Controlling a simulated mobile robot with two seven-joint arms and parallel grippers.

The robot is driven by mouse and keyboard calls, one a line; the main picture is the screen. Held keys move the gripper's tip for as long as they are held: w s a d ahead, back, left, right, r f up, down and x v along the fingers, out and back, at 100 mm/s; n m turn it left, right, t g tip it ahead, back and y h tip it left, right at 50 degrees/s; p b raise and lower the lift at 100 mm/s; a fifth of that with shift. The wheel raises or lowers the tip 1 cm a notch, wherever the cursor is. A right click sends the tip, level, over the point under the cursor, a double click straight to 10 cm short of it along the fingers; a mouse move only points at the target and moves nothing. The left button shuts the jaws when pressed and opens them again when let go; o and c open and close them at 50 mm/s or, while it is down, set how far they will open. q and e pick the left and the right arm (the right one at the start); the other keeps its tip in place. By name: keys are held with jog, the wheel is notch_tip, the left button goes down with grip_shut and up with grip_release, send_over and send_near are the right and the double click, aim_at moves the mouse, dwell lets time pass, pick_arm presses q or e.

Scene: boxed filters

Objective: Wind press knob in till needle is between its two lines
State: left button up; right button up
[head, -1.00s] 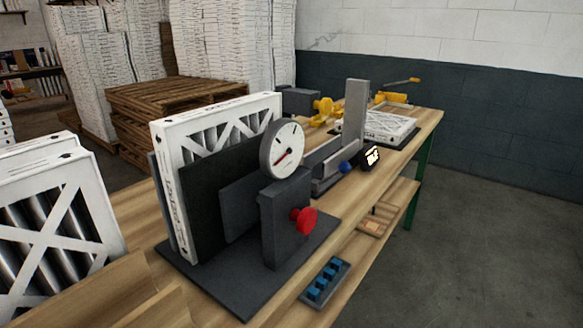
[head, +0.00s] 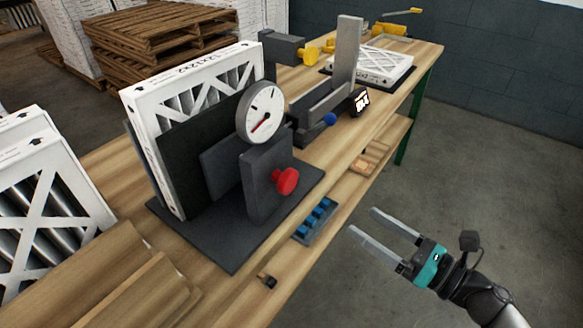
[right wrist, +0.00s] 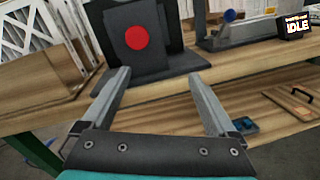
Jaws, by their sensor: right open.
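The red press knob (head: 286,180) sticks out of the front of the dark press block (head: 262,198). It also shows in the right wrist view (right wrist: 137,38), ahead of the fingers. The round white gauge (head: 260,112) stands above the block. Its red needle points to the lower part of the dial; its two lines are too small to tell apart. A white-framed filter (head: 190,88) stands upright behind the dark press plate (head: 205,150). My right gripper (head: 360,228) is open and empty, off the table's front edge, right of and below the knob. My left gripper is out of view.
A small display (head: 359,101) and a blue-knobbed fixture (head: 331,119) stand farther back. More filters (head: 50,200) stand at left. The floor at right is clear.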

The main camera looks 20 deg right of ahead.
aim_at(292, 181)
notch_tip(292, 181, up, 4)
jog(key=a+n+g+y, duration=0.2)
jog(key=n, duration=0.3)
jog(key=shift+t, duration=0.3)
jog(key=p+x, duration=0.3)
jog(key=x, duration=0.9)
jog(key=shift+w+a+f, duration=0.15)
jog(key=shift+a, duration=0.3)
jog(key=shift+x, duration=0.8)
jog(key=c, duration=1.3)
jog(key=shift+c, duration=0.2)
